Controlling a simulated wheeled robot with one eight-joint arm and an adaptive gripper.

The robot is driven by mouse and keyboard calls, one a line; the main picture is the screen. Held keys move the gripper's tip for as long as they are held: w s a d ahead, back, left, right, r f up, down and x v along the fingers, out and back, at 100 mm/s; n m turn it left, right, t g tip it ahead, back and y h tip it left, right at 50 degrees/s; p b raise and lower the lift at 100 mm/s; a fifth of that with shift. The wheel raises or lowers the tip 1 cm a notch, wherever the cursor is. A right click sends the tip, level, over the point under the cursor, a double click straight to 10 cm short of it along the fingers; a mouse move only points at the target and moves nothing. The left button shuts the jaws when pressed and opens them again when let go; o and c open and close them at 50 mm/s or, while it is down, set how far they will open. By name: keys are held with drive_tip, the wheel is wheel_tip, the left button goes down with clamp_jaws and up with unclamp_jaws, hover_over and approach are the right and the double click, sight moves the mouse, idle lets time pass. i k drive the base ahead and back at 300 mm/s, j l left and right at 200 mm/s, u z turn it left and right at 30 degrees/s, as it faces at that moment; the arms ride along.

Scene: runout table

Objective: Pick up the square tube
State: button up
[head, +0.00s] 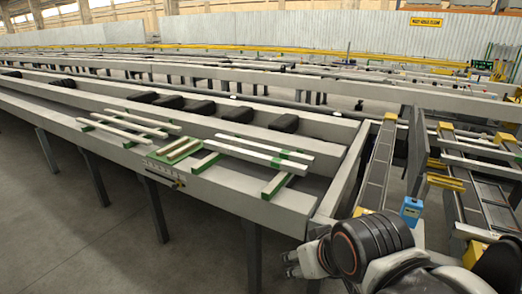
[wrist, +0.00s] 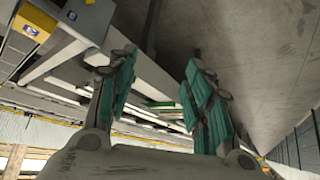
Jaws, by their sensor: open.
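Several long pale bars lie on green strips across the runout table (head: 60,107): a right pair (head: 258,153) and a left group (head: 130,128). Between them, shorter tan bars (head: 180,150) lie on a green plate. I cannot tell from here which of these is the square tube. My gripper (head: 290,264) is at the lower right of the head view, in front of the table's near right corner and apart from all the bars. In the wrist view my gripper (wrist: 158,68) shows two spread fingers with teal pads and nothing between them.
Black blocks (head: 200,108) sit in the table's trough behind the bars. A conveyor (head: 378,165) with yellow end caps and a blue box (head: 411,207) stand to the right of the table. The concrete floor (head: 90,230) in front of the table is clear.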

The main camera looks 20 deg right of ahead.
sight(285, 154)
drive_tip(key=i+j, duration=0.25)
drive_tip(key=i, duration=0.3)
drive_tip(key=i+j+u, duration=0.1)
drive_tip(key=i, duration=0.45)
drive_tip(key=i+j, duration=0.3)
drive_tip(key=i, duration=0.3)
drive_tip(key=i+j+u, duration=0.15)
drive_tip(key=i+j, duration=0.4)
drive_tip(key=i+l, duration=0.15)
drive_tip(key=l, duration=0.25)
